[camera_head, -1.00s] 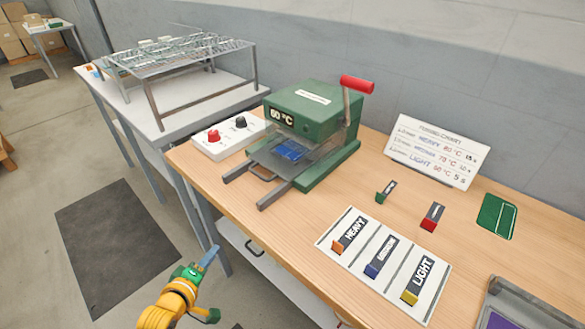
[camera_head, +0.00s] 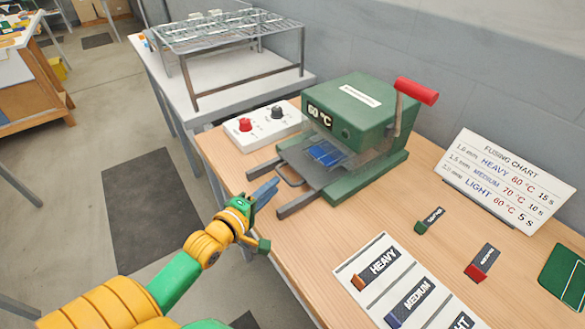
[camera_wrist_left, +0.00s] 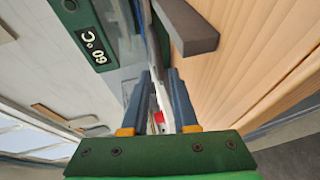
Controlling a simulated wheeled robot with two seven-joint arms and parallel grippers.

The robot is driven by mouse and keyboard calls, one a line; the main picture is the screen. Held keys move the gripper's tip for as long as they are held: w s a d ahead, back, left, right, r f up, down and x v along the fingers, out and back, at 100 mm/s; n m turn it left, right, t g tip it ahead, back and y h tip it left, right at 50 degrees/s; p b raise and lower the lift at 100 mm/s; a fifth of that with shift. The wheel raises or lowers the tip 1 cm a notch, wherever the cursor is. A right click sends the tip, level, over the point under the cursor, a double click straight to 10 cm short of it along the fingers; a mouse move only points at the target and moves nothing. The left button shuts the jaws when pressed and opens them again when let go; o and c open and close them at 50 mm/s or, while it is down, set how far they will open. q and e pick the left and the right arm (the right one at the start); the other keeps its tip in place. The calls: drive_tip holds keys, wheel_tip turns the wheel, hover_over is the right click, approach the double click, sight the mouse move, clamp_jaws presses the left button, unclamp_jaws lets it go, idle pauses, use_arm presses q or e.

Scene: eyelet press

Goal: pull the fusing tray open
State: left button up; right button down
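The fusing tray (camera_head: 306,164) is a grey plate with a blue piece on it, set in the front of the green press (camera_head: 350,110). Its wire handle (camera_head: 290,177) sticks out between two dark rails. My left gripper (camera_head: 266,190) is just in front of the handle, between the rail ends. A rail end (camera_wrist_left: 190,27) shows above the fingers there. My right gripper is not in view.
The red press lever (camera_head: 417,91) stands raised. A white control box (camera_head: 262,125) with red and black knobs sits left of the press. Floor is free before the table edge.

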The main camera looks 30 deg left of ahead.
sight(283, 178)
use_arm(q)
drive_tip(key=x, duration=0.6)
drive_tip(key=shift+w, duration=0.1)
clamp_jaws()
drive_tip(key=shift+r, duration=0.1)
idle(1.2)
